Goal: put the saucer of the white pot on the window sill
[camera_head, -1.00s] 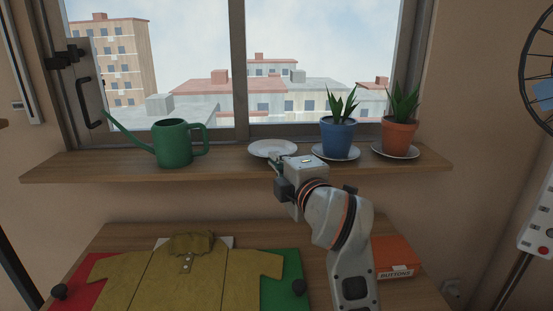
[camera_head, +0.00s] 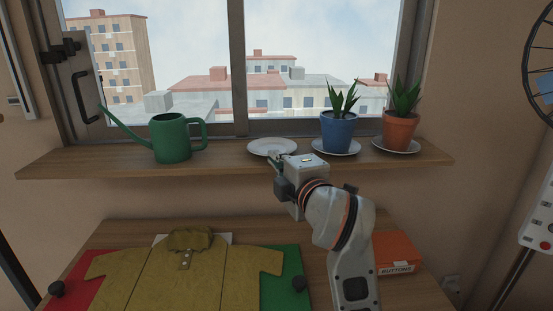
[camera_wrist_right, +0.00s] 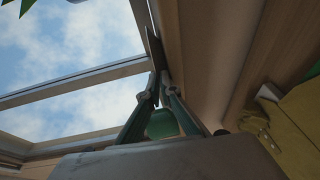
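A white saucer (camera_head: 268,146) lies on the wooden window sill (camera_head: 225,165), with no pot on it. My right gripper (camera_head: 274,158) is at the saucer's front edge. In the right wrist view, the two fingertips of my right gripper (camera_wrist_right: 162,84) are close together on the thin dark edge of the saucer (camera_wrist_right: 153,48), which shows nearly edge-on. The gripper's own body hides part of the contact in the head view. No white pot is in view. My left gripper is not in view.
A green watering can (camera_head: 172,138) stands left of the saucer. A blue pot (camera_head: 338,133) and an orange pot (camera_head: 399,131), each on a saucer, stand to the right.

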